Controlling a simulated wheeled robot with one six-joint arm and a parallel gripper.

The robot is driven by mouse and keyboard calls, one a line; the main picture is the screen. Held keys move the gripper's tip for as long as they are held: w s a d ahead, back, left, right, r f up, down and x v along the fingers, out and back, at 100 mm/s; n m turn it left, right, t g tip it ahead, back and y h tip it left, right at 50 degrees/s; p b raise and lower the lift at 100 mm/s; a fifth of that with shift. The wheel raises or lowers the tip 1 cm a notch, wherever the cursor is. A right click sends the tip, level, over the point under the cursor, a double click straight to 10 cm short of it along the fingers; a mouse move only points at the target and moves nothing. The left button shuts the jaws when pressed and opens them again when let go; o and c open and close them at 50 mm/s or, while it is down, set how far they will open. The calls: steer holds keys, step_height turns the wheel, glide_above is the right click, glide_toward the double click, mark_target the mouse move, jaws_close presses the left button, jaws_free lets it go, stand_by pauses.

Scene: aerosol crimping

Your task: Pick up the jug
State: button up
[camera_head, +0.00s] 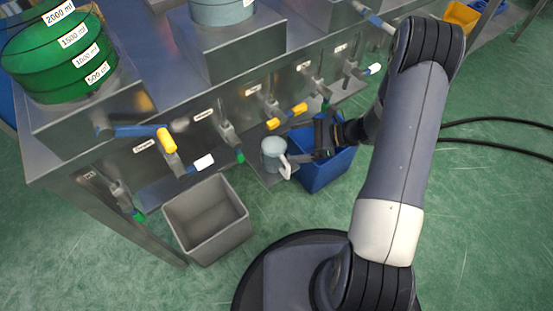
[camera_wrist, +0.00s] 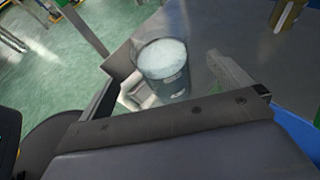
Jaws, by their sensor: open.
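The jug (camera_head: 273,152) is a pale blue-grey cup with a white handle, standing on a small metal shelf below the row of taps. In the wrist view the jug (camera_wrist: 163,72) appears upright, with its pale top facing me and its handle toward the lower left. My gripper (camera_head: 302,157) is open, just right of the jug on the handle side. In the wrist view one finger of my gripper (camera_wrist: 165,88) shows on each side of the jug. I cannot tell whether either finger touches the handle.
A blue bin (camera_head: 325,172) stands under my gripper. A grey bin (camera_head: 205,218) is on the floor at front left. Taps with yellow (camera_head: 300,109), white and green handles line the metal bench (camera_head: 130,165) close above the jug. A green tank (camera_head: 60,60) stands upper left.

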mark_target(277, 142)
steer(key=x, duration=0.2)
steer(key=b+x, duration=0.1)
steer(key=x, duration=0.3)
steer(key=shift+a+r+b, duration=0.2)
steer(key=shift+a+b, duration=0.2)
steer(key=c, duration=1.9)
steer(key=shift+w, duration=0.1)
steer(key=shift+c, duration=1.2)
steer(key=shift+r+p, duration=0.2)
steer(key=shift+p, duration=0.1)
